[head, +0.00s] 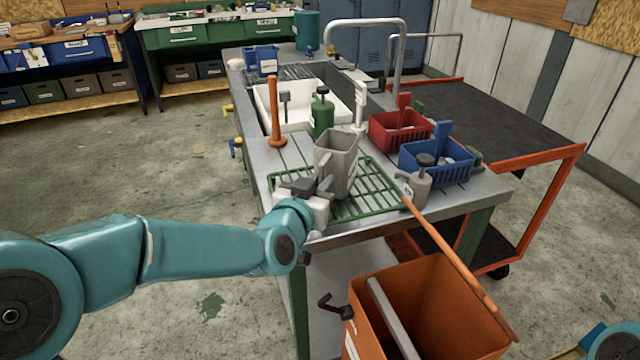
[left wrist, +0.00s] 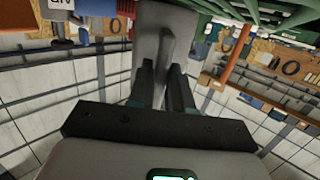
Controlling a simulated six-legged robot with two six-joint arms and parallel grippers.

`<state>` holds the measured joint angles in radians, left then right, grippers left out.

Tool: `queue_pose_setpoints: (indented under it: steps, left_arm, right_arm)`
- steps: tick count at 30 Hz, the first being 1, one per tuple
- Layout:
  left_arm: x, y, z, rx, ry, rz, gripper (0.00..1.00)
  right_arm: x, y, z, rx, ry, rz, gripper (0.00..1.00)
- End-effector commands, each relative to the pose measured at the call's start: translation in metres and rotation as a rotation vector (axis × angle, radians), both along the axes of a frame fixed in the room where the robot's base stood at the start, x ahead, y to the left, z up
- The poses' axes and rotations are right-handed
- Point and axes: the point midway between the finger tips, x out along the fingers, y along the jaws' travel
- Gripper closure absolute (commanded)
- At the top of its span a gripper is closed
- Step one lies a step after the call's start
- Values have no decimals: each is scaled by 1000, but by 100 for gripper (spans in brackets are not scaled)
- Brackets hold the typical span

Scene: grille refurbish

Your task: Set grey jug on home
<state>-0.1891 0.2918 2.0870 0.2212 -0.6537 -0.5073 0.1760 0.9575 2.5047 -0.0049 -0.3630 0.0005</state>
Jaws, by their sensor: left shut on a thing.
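The grey jug (head: 340,160) is at the near end of the steel bench, over the green wire grille (head: 378,196). It looks about upright with its open top up. I cannot tell whether its base touches the grille. My left gripper (head: 322,188) is shut on the jug from its near left side. In the left wrist view the two fingers (left wrist: 162,80) close on the jug (left wrist: 150,30), and the green bars show at the upper right. No spot marked as home can be made out. My right gripper is out of view.
A grey pump bottle (head: 418,186), a blue basket (head: 436,164) and a red basket (head: 398,130) stand right of the grille. An orange post (head: 275,112) and a green bottle (head: 322,115) stand behind. An orange bin (head: 420,310) is in front of the bench.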

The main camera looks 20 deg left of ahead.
Motion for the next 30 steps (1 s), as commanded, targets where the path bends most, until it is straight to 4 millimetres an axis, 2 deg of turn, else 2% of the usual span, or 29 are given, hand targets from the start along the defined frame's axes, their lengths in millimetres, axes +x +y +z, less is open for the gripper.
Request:
queue_pose_setpoints:
  steps: [21,22,24,25,30]
  left_arm:
    - [0,0,-4,0,-1,0,100]
    - [0,0,-4,0,-1,0,78]
    - [0,0,-4,0,-1,0,55]
    - [0,0,-4,0,-1,0,51]
    - [0,0,-4,0,0,0,51]
  right_arm:
    - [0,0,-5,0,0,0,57]
    - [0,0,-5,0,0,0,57]
    - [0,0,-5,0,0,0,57]
    - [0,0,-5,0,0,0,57]
    - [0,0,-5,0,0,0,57]
